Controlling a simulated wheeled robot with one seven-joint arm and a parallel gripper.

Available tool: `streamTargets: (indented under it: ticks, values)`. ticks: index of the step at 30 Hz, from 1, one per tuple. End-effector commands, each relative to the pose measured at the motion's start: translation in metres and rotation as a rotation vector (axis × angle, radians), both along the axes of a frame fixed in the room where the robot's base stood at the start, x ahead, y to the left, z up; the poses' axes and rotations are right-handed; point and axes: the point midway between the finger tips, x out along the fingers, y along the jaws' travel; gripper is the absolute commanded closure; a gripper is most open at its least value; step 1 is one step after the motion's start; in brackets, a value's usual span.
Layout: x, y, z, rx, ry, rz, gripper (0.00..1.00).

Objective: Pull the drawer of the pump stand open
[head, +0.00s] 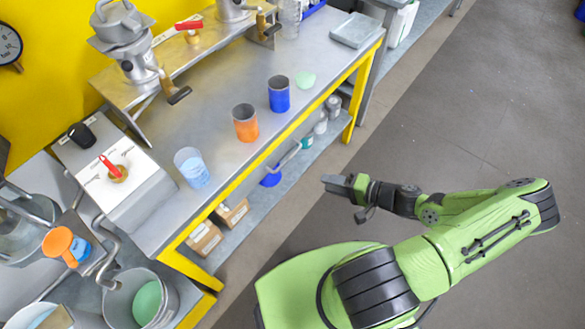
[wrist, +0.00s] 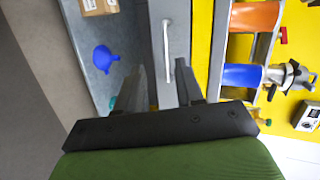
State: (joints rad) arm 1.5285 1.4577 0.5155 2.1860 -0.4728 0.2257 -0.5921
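The drawer front is a grey panel (wrist: 181,30) under the yellow table edge in the wrist view. Its pale bar handle (wrist: 167,48) runs up and down that picture. In the head view the handle (head: 287,159) sticks out below the table's front edge; the drawer front is mostly hidden by the top. My gripper (head: 328,183) is in front of the table, to the right of the handle and apart from it in the head view. In the wrist view my gripper (wrist: 161,68) is open, with a finger on either side of the handle's line and nothing held.
Orange (head: 246,124) and blue (head: 279,95) cups and a clear beaker (head: 193,167) stand near the table's front edge. Below, a shelf bears cardboard boxes (head: 206,240) and a blue funnel (wrist: 105,58). The floor (head: 460,110) to the right is clear.

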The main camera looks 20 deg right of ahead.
Motion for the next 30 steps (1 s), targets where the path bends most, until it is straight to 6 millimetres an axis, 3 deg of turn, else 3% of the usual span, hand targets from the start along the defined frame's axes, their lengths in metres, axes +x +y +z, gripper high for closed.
streamTargets:
  ticks: [1,3,9,24,30]
  values:
    - [0.006,-0.003,-0.017,0.053,-0.039,-0.079,0.63]
    - [0.012,-0.009,-0.024,0.095,-0.081,-0.159,0.63]
    - [0.023,-0.010,-0.027,0.125,-0.115,-0.223,0.63]
    - [0.118,0.057,-0.052,0.125,-0.113,-0.216,0.63]
    - [0.141,0.072,-0.057,0.123,-0.111,-0.216,0.63]
